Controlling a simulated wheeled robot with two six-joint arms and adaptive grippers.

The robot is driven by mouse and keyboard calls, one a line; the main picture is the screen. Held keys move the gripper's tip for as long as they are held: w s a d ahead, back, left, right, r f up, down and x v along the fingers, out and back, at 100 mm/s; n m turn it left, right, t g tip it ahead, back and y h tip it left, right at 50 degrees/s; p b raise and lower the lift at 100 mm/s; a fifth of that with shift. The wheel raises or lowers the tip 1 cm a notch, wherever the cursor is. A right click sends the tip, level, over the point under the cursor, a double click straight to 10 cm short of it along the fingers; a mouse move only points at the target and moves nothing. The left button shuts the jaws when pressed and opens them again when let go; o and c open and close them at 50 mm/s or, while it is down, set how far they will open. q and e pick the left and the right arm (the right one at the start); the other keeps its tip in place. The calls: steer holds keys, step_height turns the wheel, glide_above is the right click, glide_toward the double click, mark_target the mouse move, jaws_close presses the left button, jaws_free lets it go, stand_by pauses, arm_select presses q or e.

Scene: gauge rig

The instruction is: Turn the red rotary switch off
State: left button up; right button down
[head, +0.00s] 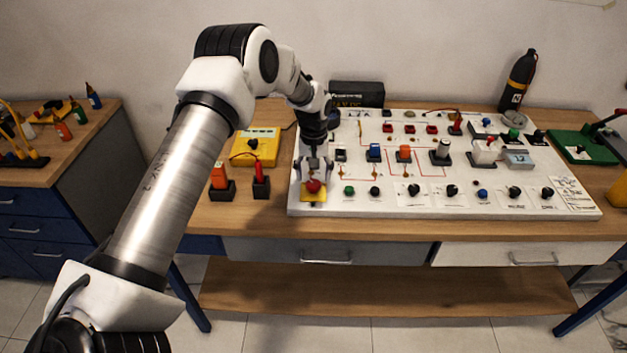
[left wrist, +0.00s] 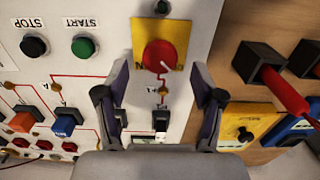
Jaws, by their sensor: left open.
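The red rotary switch (head: 313,186) sits on a yellow plate (head: 314,197) at the front left corner of the white panel (head: 330,208). In the left wrist view, the red knob (left wrist: 159,55) shows a pale pointer line slanting toward its lower right edge. My left gripper (head: 315,165) is over the switch in the head view. In the left wrist view, my left gripper (left wrist: 157,72) is open, with one finger either side of the knob's line and nothing between them. Contact with the knob cannot be told. My right gripper is not in view.
Green (head: 349,190) and black (head: 375,191) buttons are right of the switch on the panel. Red and orange probes in black holders (head: 261,187) stand left of it, near a yellow multimeter (head: 255,146). Several knobs and blocks cover the panel.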

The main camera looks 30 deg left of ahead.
mark_target(314, 183)
arm_select(q)
step_height(314, 183, up, 9)
steer(key=shift+f, duration=0.15)
stand_by(0.4)
steer(key=shift+g, duration=0.9)
steer(key=s+f, duration=0.1)
steer(key=f, duration=0.1)
steer(key=s+d+f, duration=0.1)
steer(key=f, duration=0.2)
steer(key=s+d+f+b, duration=0.1)
steer(key=f, duration=0.2)
steer(key=shift+s, duration=0.35)
steer(key=s+d+f+m+g+b, duration=0.1)
steer(key=s+d+f+g, duration=0.15)
steer(key=s+f, duration=0.45)
steer(key=s+d+f+m+g, duration=0.1)
steer(key=s+d+f, duration=0.3)
steer(key=s+f, duration=0.3)
steer(key=s+d+f+m+t, duration=0.2)
steer(key=s+d+f, duration=0.1)
steer(key=s, duration=0.7)
steer(key=s+d+f+m+t+b, duration=0.1)
steer(key=s+d+f+m+t, duration=0.1)
steer(key=s, duration=0.8)
steer(key=shift+d+f+t, duration=0.5)
steer(key=shift+f+t, duration=0.05)
steer(key=shift+t, duration=0.1)
